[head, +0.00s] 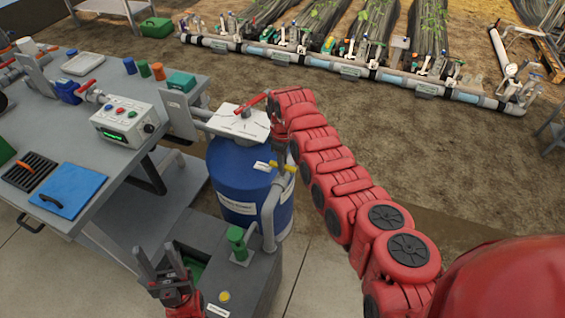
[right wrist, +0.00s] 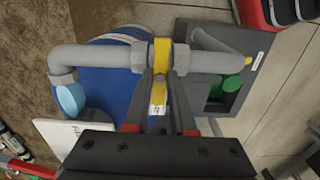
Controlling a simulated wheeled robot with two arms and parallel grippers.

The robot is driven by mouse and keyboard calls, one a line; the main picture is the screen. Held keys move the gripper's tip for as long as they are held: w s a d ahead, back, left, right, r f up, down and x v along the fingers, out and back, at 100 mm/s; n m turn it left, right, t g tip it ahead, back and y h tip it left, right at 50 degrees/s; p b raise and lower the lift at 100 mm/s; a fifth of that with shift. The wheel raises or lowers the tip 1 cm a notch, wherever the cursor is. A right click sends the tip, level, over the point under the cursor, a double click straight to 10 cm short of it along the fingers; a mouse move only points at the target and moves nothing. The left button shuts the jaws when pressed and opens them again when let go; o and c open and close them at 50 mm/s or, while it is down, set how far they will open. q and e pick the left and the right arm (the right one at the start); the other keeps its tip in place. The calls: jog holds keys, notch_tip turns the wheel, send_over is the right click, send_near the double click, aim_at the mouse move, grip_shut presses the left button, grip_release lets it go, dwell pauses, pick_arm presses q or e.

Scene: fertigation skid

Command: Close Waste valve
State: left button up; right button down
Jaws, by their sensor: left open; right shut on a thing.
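A valve with a yellow handle (head: 286,169) sits on the grey pipe (head: 269,215) beside the blue barrel (head: 236,180). My right gripper (head: 280,150) is at it from above. In the right wrist view, the yellow handle (right wrist: 161,58) stands between the fingers of my right gripper (right wrist: 165,85), which is shut on it. There the handle appears to lie across the pipe (right wrist: 95,57). A white label (head: 261,166) is beside the valve, but its text is too small to read. My left gripper (head: 160,262) is open and empty, low in front of the barrel.
A grey box with a green knob (head: 237,241) stands in front of the barrel. The workbench (head: 95,207) at left carries a control box (head: 127,120), a blue board (head: 67,188) and several coloured parts. A white plate (head: 238,122) is above the barrel.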

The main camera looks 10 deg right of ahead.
jog(key=c, duration=0.8)
grip_release()
jog(key=shift+o, duration=0.2)
notch_tip(320, 180, up, 17)
jog(key=b, duration=0.2)
jog(key=shift+r, duration=0.2)
